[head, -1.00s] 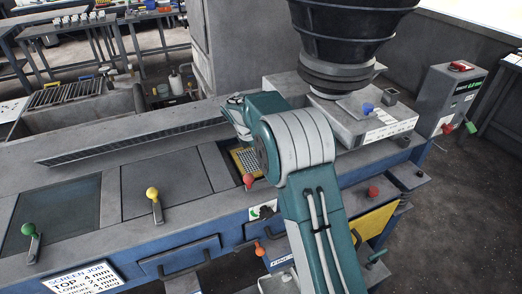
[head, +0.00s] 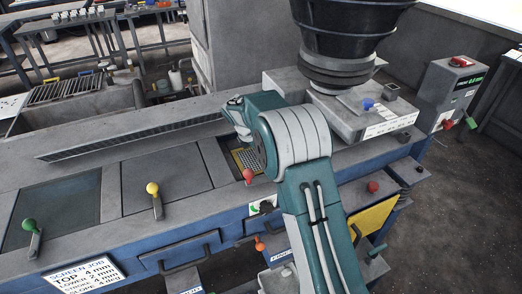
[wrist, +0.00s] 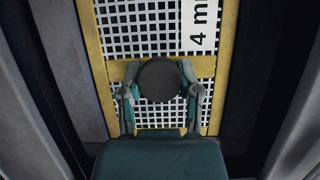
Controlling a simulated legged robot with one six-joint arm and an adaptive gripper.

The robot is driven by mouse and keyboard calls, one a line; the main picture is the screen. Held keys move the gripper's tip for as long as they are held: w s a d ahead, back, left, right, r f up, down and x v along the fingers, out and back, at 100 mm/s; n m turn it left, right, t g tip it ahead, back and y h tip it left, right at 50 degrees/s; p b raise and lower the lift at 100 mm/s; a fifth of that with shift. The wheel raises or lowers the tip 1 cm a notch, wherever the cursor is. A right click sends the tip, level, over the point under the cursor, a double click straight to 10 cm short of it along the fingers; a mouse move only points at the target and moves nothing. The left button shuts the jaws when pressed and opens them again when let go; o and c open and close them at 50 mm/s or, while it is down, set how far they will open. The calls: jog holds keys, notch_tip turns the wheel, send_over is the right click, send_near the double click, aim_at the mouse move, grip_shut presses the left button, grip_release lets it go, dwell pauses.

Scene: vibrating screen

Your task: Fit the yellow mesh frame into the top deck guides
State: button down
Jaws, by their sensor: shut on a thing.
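The yellow mesh frame (wrist: 217,66) shows in the wrist view, with white square-holed mesh and a "4 m…" label on it. My gripper (wrist: 160,78) is over the frame, its two fingers shut on either side of a dark round knob on the frame's crossbar. In the head view, part of the mesh frame (head: 248,160) shows in the deck opening beside my arm; my wrist hides the rest, and my fingers are hidden. Dark side walls flank the frame in the wrist view, with a wider gap on its right. I cannot tell whether it rests in the guides.
A red-knobbed lever (head: 248,176), a yellow-knobbed lever (head: 153,189) and a green-knobbed lever (head: 29,225) stand along the deck's front edge. A black feed hopper (head: 349,30) hangs at the right of my arm. A long slotted strip (head: 130,138) lies behind the deck panels.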

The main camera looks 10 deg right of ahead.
jog(key=shift+c, duration=1)
grip_release()
jog(key=shift+f, duration=0.1)
jog(key=v, duration=1.2)
